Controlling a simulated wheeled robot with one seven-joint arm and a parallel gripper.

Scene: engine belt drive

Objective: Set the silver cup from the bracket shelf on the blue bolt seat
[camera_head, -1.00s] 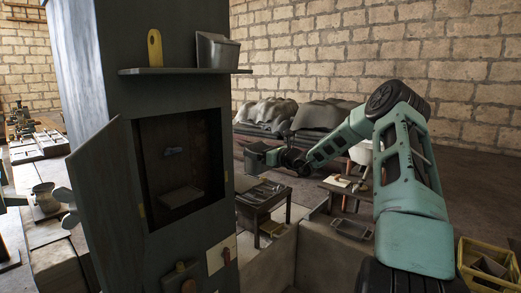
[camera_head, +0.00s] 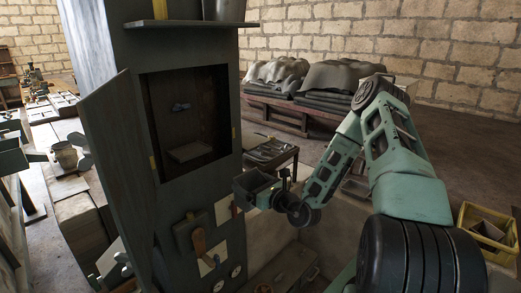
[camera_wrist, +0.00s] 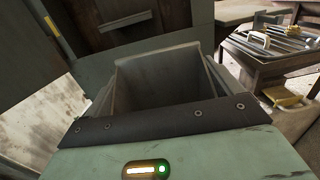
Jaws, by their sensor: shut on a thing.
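My gripper (camera_head: 279,195) is shut on a grey, open-topped, box-shaped cup (camera_head: 254,183), held about level in front of the cabinet's right side. In the wrist view, the cup (camera_wrist: 165,85) fills the space between the fingers, its opening showing; I cannot tell for certain that it is the silver cup. A small blue piece (camera_head: 181,107), perhaps the blue bolt seat, is on the back wall of the open cabinet recess, above a small ledge (camera_head: 190,151). The bracket shelf (camera_head: 190,23) is cut by the top edge and bears another grey container (camera_head: 224,9).
The cabinet door (camera_head: 116,160) stands open to the left. A low table (camera_head: 271,155) with tools is behind my gripper. A yellow crate (camera_head: 487,232) is at far right. A wooden-handled lever (camera_head: 199,243) and dials project from the cabinet front below the recess.

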